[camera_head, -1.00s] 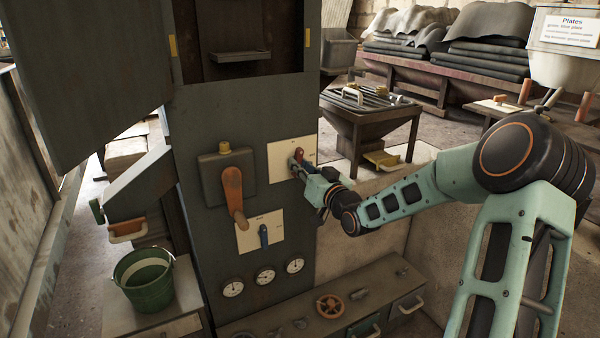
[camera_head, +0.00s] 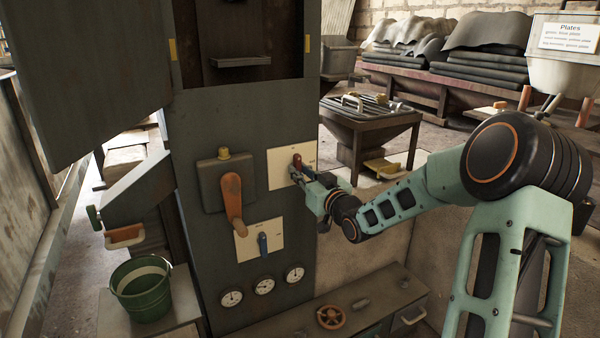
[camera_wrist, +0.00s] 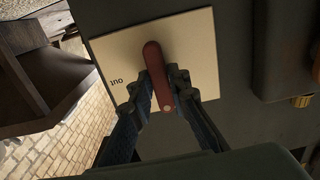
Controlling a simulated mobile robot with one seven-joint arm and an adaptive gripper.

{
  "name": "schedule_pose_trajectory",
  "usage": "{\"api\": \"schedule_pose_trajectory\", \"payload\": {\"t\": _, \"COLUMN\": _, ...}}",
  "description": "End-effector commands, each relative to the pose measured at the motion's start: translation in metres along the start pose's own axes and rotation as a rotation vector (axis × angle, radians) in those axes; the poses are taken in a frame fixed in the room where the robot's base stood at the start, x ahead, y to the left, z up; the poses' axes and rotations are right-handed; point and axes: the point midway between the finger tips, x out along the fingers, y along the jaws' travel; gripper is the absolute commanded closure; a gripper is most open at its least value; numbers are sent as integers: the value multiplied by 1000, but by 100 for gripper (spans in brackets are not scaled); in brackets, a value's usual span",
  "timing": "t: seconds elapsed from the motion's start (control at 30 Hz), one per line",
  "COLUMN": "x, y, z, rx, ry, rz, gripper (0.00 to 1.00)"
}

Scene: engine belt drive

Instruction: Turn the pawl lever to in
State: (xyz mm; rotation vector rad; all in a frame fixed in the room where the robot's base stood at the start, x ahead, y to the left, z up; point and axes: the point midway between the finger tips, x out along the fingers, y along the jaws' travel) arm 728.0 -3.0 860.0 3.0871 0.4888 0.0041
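The red lever (camera_head: 297,160) is mounted on a pale plate (camera_head: 279,170) high on the grey machine panel. I take it for the pawl lever. In the wrist view the lever (camera_wrist: 156,70) stands nearly upright in the picture, with its lower end leaning slightly right. The plate (camera_wrist: 205,55) carries the word "out", upside down, left of the lever. The other label is not readable. My gripper (camera_head: 303,172) reaches in from the right. In the wrist view its fingers (camera_wrist: 161,85) close in on both sides of the lever and appear to touch it.
An orange-brown handle (camera_head: 232,197) on a box is left of the plate. A blue lever (camera_head: 262,243) on a lower plate and several gauges (camera_head: 263,286) sit below. A bench with a handwheel (camera_head: 331,312) stands under the panel. A green bucket (camera_head: 141,291) is at lower left.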

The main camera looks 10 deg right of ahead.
Motion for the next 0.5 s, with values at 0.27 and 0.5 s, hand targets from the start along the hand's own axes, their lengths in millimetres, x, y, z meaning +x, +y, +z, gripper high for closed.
{"api": "schedule_pose_trajectory", "payload": {"t": 0.27, "x": 0, "y": 0, "z": 0, "rx": 1, "ry": 0, "rz": 0, "gripper": 68}}
{"api": "schedule_pose_trajectory", "payload": {"t": 0.5, "x": -6, "y": 0, "z": 0, "rx": -1, "ry": 0, "rz": 0, "gripper": 68}}
